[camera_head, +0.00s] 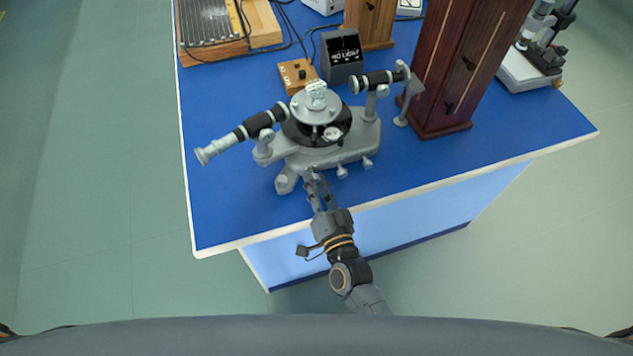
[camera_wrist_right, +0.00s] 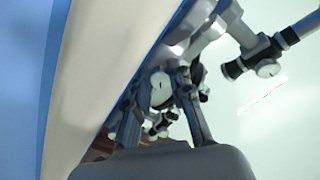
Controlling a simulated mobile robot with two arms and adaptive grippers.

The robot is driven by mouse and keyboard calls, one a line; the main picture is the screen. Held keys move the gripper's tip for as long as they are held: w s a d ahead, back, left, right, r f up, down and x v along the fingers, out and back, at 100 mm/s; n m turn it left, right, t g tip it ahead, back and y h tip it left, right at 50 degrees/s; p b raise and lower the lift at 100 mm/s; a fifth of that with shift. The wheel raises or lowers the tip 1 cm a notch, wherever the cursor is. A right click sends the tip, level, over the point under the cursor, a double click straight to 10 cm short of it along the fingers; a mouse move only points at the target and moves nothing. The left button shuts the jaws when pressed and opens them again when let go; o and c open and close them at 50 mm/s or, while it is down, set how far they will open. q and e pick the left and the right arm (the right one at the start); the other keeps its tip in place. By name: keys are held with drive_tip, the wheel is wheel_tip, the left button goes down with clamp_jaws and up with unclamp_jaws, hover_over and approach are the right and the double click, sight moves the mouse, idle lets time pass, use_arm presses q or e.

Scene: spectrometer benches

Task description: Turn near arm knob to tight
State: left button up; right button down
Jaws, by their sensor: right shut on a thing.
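The grey spectrometer (camera_head: 340,150) stands on the blue bench top, with a round black-and-grey table in its middle, a long tube to the left and a shorter tube to the right. My right gripper (camera_head: 314,181) reaches in from the front edge, its fingertips at the low front of the spectrometer. In the right wrist view, a pale round knob (camera_wrist_right: 160,88) lies between my right gripper's two fingers (camera_wrist_right: 158,95). The gripper is shut on this near arm knob. In the head view my fingers mostly hide the knob. I cannot read any tightness from it. My left gripper is not in view.
Two more small knobs (camera_head: 342,171) stick out to the right of my fingers. A tall brown wooden case (camera_head: 470,65) stands right of the spectrometer. Behind are an orange-brown box (camera_head: 297,75) and a dark grey lamp box (camera_head: 342,55). The bench's front left (camera_head: 225,215) is clear.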

drive_tip(key=m, duration=0.3)
drive_tip(key=shift+m, duration=0.3)
drive_tip(key=shift+m+b, duration=0.4)
drive_tip(key=shift+m, duration=1.4)
drive_tip(key=c, duration=1.2)
unclamp_jaws()
drive_tip(key=shift+o, duration=0.2)
drive_tip(key=shift+s+f, duration=0.1)
drive_tip(key=shift+f, duration=0.05)
